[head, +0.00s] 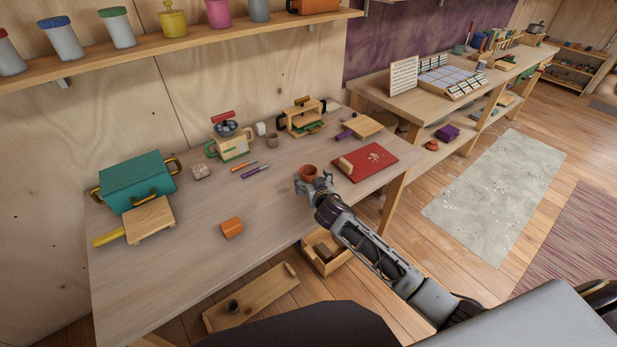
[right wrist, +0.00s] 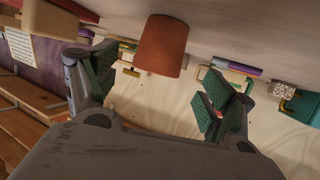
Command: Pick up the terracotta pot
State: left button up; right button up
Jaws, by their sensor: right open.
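The terracotta pot (head: 308,172) stands near the front edge of the plywood table, left of the red board. It is a small orange-brown pot, open at the top. My right gripper (head: 314,183) is at the pot, reaching in from the front edge, with its fingers spread. In the right wrist view the picture is upside down. The pot (right wrist: 161,46) shows ahead of and between the open fingers (right wrist: 158,75), with a gap on each side. Nothing is in the grip. My left gripper does not show.
A red board (head: 368,163) lies right of the pot, close to it. An orange block-like object (head: 231,228) lies to the left.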

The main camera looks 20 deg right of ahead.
aim_at(310, 174)
jog(key=shift+w+f, duration=0.1)
jog(key=shift+w, duration=0.3)
jog(key=shift+w, duration=0.15)
jog(key=shift+r+x, duration=0.2)
jog(key=shift+x, duration=2.05)
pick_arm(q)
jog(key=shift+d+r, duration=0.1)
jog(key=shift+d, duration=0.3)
pick_arm(e)
jog(key=shift+w+d+f, duration=0.1)
jog(key=shift+w+d, duration=0.05)
jog(key=shift+w, duration=0.15)
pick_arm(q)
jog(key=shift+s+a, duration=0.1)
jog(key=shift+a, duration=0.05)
pick_arm(e)
jog(key=shift+c, duration=0.5)
jog(key=c, duration=1.1)
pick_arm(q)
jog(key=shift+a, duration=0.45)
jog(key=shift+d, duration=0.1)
